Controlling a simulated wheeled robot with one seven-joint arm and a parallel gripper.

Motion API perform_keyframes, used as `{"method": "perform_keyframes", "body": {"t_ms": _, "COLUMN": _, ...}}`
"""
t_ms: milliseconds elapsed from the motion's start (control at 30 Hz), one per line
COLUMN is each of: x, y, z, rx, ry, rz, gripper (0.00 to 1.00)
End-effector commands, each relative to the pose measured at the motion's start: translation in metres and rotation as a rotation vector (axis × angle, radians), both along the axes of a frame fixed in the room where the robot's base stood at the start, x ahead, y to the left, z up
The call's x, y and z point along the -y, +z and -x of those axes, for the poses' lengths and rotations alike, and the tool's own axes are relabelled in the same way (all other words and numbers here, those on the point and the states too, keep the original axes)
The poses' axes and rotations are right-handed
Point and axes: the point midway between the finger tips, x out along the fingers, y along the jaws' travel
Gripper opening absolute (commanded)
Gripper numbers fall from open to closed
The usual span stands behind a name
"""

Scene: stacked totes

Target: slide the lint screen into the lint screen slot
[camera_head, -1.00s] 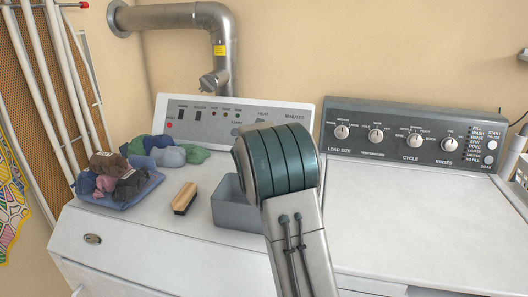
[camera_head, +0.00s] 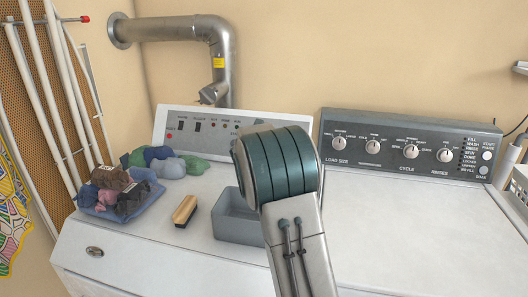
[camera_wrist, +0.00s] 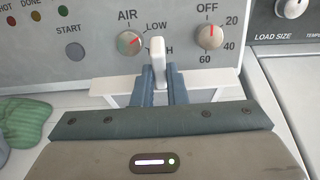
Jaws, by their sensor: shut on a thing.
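The lint screen shows in the wrist view as a white upright tab (camera_wrist: 158,52) with a flat white crosspiece (camera_wrist: 212,80). My gripper (camera_wrist: 158,82) is shut on the tab, one grey-blue finger on each side. The screen is in front of the dryer's control panel (camera_wrist: 90,45), near its AIR knob. The body of the screen below the crosspiece is hidden by my gripper. I cannot make out the lint screen slot in either view. In the head view my arm hides the gripper and the screen.
On the dryer top (camera_head: 140,232) are a blue tray of rolled socks (camera_head: 120,190), green and blue cloths (camera_head: 165,160), a wooden brush (camera_head: 185,210) and a grey bin (camera_head: 238,222) beside my arm. The washer (camera_head: 420,220) stands right; its top is clear.

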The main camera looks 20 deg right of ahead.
Motion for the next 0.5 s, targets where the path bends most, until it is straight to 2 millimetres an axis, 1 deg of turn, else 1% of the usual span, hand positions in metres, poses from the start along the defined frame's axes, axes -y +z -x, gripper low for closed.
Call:
{"method": "perform_keyframes", "body": {"t_ms": 33, "x": 0.000, "y": 0.005, "z": 0.000, "rx": 0.001, "ry": 0.000, "rz": 0.001, "gripper": 0.00}}
{"method": "perform_keyframes", "body": {"t_ms": 500, "x": 0.000, "y": 0.024, "z": 0.000, "rx": 0.001, "ry": 0.000, "rz": 0.001, "gripper": 0.00}}
